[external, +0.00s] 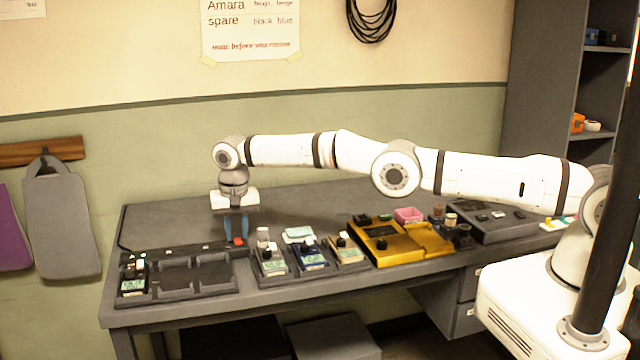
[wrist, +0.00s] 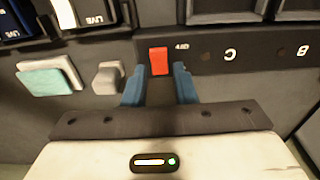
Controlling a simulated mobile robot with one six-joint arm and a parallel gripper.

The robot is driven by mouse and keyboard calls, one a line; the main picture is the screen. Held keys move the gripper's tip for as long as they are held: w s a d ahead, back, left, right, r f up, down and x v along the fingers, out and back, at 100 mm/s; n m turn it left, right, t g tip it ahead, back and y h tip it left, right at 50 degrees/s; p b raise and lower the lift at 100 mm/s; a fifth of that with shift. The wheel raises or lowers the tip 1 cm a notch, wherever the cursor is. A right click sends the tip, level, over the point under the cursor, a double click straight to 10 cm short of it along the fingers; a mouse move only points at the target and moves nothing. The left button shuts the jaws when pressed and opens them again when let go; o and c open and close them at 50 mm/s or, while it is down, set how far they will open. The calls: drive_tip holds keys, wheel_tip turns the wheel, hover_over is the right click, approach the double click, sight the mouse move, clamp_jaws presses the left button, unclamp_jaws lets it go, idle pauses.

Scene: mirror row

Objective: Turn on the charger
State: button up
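The charger (external: 212,291) is a dark tray with several bays at the left end of the bench. A raised strip runs along its back. A red switch (wrist: 159,61) sits at one end of this strip; it also shows in the external view (external: 238,241). A small upside-down label next to it seems to read OFF. Dim dots (wrist: 206,57) and letters C and B mark the strip. My gripper (wrist: 159,82) points down at the red switch, its blue fingers apart and empty, one to each side of it. Whether they touch the strip is unclear.
A handheld device (external: 132,281) sits in the charger's left bay. Several similar devices (external: 312,258) stand right of the charger, near a pale block (external: 298,234). A yellow case (external: 385,244) lies farther right. A grey knob-like piece (wrist: 108,78) is close beside one finger.

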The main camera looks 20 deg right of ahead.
sight(238, 240)
drive_tip(key=shift+o, duration=1.2)
wheel_tip(238, 240, up, 8)
drive_tip(key=shift+s, duration=0.4)
drive_tip(key=shift+f, duration=0.1)
